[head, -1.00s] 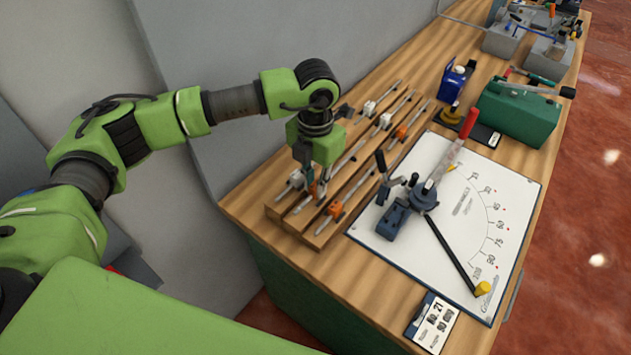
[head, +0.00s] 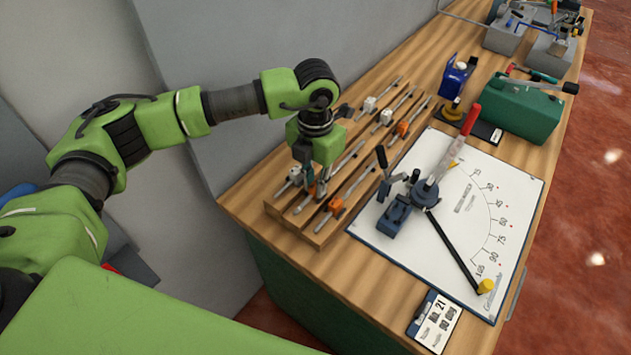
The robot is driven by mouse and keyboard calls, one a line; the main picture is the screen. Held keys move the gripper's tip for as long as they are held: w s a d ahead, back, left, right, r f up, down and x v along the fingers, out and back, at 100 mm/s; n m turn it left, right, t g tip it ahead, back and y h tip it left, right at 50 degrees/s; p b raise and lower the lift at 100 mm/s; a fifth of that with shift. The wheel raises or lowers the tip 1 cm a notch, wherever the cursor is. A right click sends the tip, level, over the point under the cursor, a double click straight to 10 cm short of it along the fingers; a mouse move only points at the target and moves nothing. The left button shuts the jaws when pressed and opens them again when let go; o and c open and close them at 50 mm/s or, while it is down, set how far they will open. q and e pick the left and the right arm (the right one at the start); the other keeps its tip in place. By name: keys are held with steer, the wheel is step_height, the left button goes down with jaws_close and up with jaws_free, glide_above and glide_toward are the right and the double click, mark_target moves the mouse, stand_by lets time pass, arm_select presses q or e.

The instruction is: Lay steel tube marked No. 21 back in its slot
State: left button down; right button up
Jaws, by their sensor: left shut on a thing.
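A wooden rack (head: 318,238) at the bench's left edge holds several thin steel tubes side by side, some with white or orange blocks on them. My left gripper (head: 318,189) points down over the near half of the rack. It is shut on a steel tube (head: 347,157) that lies along the rack's middle. The gripper hides part of this tube, and I cannot tell whether it rests fully in its slot. A card (head: 434,321) reading "No. 21" is at the bench's front edge. My right gripper is out of view.
A white board with an angle scale (head: 482,247) lies right of the rack, with a red-handled bending tool (head: 425,192) on it. A green case (head: 518,107) and a blue item (head: 457,75) stand behind. Bare wood shows left of the rack.

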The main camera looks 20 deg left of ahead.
arm_select(q)
steer(key=shift+f, duration=0.15)
steer(key=c, duration=1.9)
jaws_free()
steer(key=shift+o, duration=0.4)
steer(key=shift+r+p, duration=1.45)
steer(key=shift+r, duration=2.1)
